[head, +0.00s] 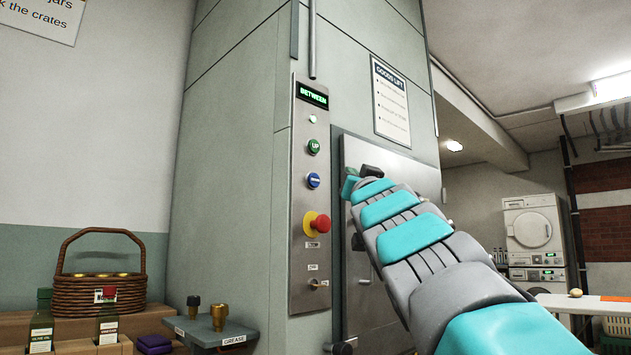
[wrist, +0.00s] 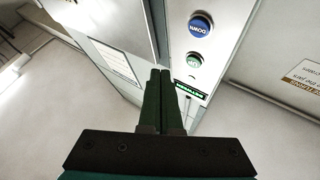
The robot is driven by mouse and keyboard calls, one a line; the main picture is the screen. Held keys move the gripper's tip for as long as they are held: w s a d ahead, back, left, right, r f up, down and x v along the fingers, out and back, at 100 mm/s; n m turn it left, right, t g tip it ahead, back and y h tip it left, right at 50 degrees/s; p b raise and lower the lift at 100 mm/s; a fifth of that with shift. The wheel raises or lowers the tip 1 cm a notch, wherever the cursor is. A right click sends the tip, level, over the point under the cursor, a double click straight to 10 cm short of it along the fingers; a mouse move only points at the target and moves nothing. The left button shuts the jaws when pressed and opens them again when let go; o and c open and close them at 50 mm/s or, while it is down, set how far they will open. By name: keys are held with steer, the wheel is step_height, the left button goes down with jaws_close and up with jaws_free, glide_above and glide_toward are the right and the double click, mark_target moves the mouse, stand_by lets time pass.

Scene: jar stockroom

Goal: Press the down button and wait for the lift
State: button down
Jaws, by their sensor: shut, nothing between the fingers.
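The lift's steel control panel (head: 298,255) stands on the grey-green lift housing in the head view. Its blue down button (head: 313,180) sits below the green up button (head: 313,147). The down button also shows near the top of the wrist view (wrist: 201,26), with the up button (wrist: 194,61) below it. The display (head: 313,95) reads BETWEEN in green. The lift door (head: 395,165) is right of the panel, partly hidden by my arm, and looks closed. My gripper (wrist: 160,71) is shut and empty; in the wrist view its tips show left of the buttons, apparently not touching them.
A red stop button (head: 321,224) on yellow and a key switch (head: 317,284) are lower on the panel. A wicker basket (head: 97,292), bottles and a grease shelf (head: 213,331) stand at left. A white table (head: 580,304) and stacked machines (head: 533,232) are at right.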

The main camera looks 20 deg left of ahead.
mark_target(314, 180)
steer(key=shift+w+a+p, duration=0.25)
steer(key=shift+w+a, duration=0.2)
steer(key=shift+a, duration=0.65)
steer(key=shift+w+a+p, duration=0.3)
steer(key=shift+w+a, duration=0.2)
steer(key=shift+a, duration=0.65)
steer(key=shift+w+a+p, duration=0.25)
steer(key=shift+w+a, duration=0.2)
steer(key=shift+a, duration=0.65)
steer(key=shift+a, duration=0.1)
steer(key=shift+w+a+f, duration=0.1)
steer(key=shift+w+a, duration=0.1)
steer(key=shift+a, duration=0.1)
